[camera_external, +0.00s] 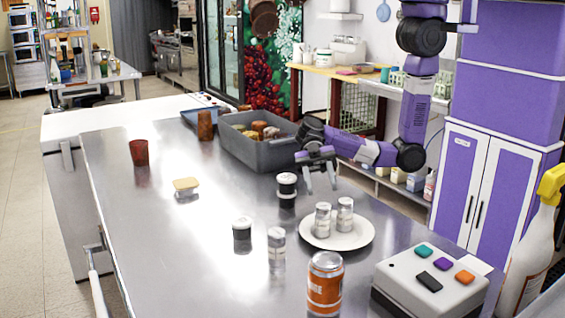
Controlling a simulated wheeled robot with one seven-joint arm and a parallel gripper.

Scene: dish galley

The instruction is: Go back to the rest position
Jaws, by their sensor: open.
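My gripper (321,178) hangs from my purple and black arm over the steel table (130,212), with its two fingers apart and nothing between them. It points down, a little above the table, between the grey bin and the white plate. The white plate (352,239) carries two small white-and-grey shakers (345,214). A black-and-white jar (287,187) stands just left of my gripper, and it appears clear of the fingers.
A grey bin (252,150) holds several brown items. Nearer stand another jar (242,232), a shaker (277,245), an orange can (325,283) and a button box (430,278). A red cup (139,152), a brown cup (205,125) and a yellow block (186,186) are farther left.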

